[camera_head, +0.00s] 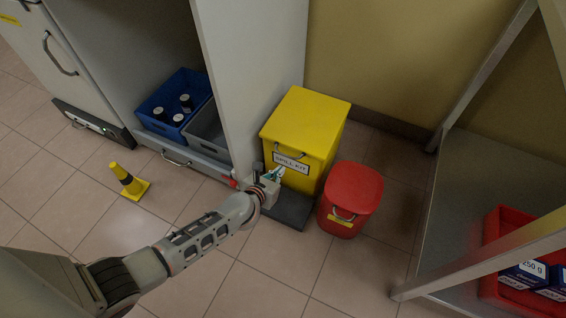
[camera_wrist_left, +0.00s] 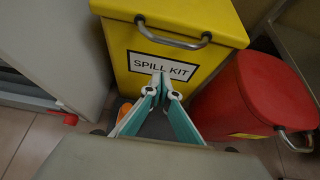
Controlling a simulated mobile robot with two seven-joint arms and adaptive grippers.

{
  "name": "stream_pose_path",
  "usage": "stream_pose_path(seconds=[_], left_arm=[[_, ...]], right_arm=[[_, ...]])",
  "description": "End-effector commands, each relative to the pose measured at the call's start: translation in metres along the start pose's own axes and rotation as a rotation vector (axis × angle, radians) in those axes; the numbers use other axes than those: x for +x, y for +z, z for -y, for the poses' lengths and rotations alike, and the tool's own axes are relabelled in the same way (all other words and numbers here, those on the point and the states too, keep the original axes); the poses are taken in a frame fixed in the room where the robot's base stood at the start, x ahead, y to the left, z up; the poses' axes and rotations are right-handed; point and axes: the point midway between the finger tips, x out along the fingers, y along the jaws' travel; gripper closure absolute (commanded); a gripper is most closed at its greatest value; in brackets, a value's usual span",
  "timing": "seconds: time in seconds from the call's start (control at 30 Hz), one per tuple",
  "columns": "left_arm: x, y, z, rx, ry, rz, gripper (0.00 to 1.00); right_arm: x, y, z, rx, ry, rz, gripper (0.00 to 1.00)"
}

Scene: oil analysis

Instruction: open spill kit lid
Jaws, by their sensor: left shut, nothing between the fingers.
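The yellow spill kit box (camera_head: 304,130) stands against the wall between the grey cabinet and a red bin. Its lid is down, and a grey handle (camera_head: 289,152) sits on its front just above the SPILL KIT label. The handle also shows in the left wrist view (camera_wrist_left: 172,36). My left gripper (camera_head: 274,174) is at the front of the box, below the handle and by the label. In the left wrist view its fingers (camera_wrist_left: 162,86) are together, with nothing between them, and the tips overlap the lower part of the label. My right gripper is not in view.
The red bin (camera_head: 351,192) with its lid and handle stands right of the spill kit. The grey cabinet panel (camera_head: 256,80) rises close on the left. A metal rack (camera_head: 480,264) is at the right.

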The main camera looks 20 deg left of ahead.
Motion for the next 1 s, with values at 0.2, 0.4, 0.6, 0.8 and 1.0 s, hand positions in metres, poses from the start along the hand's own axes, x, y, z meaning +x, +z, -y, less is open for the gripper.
stream_pose_path(seconds=[0.2,0.4,0.6,0.8,1.0], left_arm=[[0.006,0.02,-0.002,0.003,0.0,0.007,1.0],[0.0,0.034,-0.001,0.002,0.002,0.003,1.0],[-0.003,0.038,-0.001,0.001,0.001,0.001,1.0],[-0.003,0.038,-0.001,0.001,0.001,0.001,1.0],[-0.004,0.041,0.002,0.001,0.001,0.002,1.0]], right_arm=[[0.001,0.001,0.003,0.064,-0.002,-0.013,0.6],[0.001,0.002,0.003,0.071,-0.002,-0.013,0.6],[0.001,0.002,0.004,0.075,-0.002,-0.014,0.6],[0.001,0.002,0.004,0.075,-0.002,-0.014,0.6],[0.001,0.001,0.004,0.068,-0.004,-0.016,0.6]])
